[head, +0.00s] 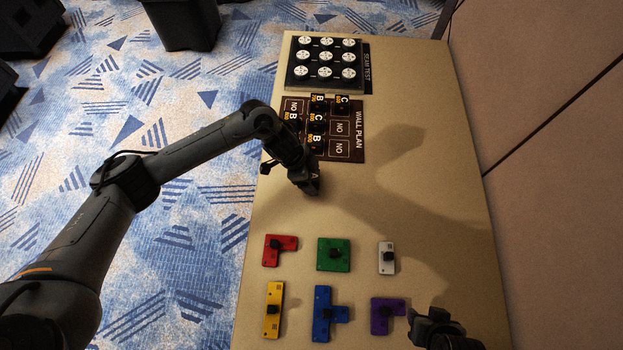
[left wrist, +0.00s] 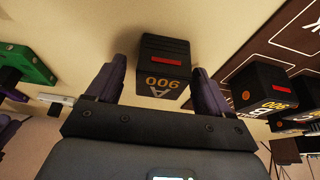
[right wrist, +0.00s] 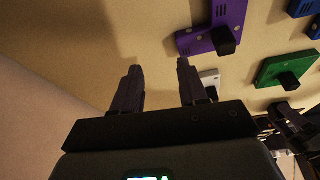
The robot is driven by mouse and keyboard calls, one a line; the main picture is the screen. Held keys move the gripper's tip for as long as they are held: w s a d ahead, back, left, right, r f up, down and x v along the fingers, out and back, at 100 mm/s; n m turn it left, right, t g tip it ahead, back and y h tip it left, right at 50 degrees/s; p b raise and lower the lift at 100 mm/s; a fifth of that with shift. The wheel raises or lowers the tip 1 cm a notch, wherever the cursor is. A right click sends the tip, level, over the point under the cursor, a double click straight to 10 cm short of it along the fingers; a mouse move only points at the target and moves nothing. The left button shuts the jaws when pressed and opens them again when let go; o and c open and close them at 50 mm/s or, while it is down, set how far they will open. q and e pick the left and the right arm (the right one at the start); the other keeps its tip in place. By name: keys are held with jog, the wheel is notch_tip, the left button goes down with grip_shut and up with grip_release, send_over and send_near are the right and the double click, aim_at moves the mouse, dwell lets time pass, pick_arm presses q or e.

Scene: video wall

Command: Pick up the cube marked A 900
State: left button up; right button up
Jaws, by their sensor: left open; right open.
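The black cube marked A 900 (left wrist: 164,68) stands on the table, upside down in the left wrist view, with a red stripe on one face. My left gripper (left wrist: 158,82) is open with a finger on either side of it. Whether the fingers touch the cube cannot be told. In the head view my left gripper (head: 310,188) hides most of the cube, and only its A (head: 314,175) shows. My right gripper (right wrist: 160,80) is open and empty. It shows at the lower right edge of the head view (head: 436,325), beside the purple piece (head: 380,318).
The wall plan board (head: 349,128) with several black cubes lies just beyond the left gripper. Several coloured knobbed pieces, such as the green one (head: 333,262), lie toward the front. The table's right middle (head: 430,210) is clear.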

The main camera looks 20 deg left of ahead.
pick_arm(q)
jog(key=shift+c, duration=0.5)
jog(key=c, duration=1)
jog(key=shift+o, duration=0.2)
jog(key=shift+r, duration=0.2)
